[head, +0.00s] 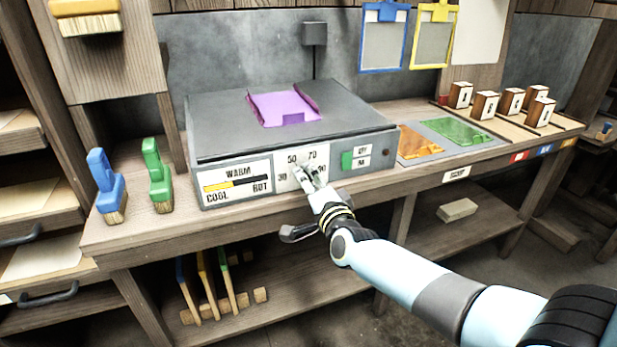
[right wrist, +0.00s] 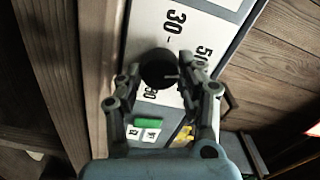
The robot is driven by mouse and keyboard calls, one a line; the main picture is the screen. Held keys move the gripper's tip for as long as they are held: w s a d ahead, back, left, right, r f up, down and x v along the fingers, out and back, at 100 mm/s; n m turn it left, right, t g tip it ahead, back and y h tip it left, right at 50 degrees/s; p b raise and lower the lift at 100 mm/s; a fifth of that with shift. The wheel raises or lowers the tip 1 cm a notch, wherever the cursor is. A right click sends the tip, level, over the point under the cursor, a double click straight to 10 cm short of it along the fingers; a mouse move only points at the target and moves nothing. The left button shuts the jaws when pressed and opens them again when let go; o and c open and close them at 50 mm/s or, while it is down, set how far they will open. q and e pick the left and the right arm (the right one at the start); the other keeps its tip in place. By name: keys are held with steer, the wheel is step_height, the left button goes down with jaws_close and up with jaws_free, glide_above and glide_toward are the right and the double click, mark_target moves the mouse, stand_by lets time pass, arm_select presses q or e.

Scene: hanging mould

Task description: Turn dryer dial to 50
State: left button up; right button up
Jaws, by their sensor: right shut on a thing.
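The grey dryer (head: 290,115) stands on the bench with a purple piece (head: 285,107) on top. Its white dial panel (head: 288,182) shows 30, 50, 70 and 90. My right gripper (head: 308,178) is at this panel and hides the dial in the head view. In the right wrist view the dark round dial (right wrist: 158,68) sits between the fingers of my right gripper (right wrist: 160,76), which is shut on it. A small light mark on the dial points rightward in that view, near the 50 side; its exact reading is unclear. My left gripper is out of view.
A COOL/WARM/HOT gauge (head: 236,184) with a yellow bar is left of the dial. A green switch (head: 347,160) is right of it. Blue (head: 107,186) and green (head: 157,175) brushes stand at the bench's left. Orange (head: 418,142) and green (head: 457,131) patches lie right.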

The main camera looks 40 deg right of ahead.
steer(key=shift+n+p, duration=0.35)
steer(key=shift+n, duration=0.65)
steer(key=o, duration=1.2)
steer(key=shift+c, duration=0.2)
steer(key=v, duration=1.2)
steer(key=shift+f, duration=0.15)
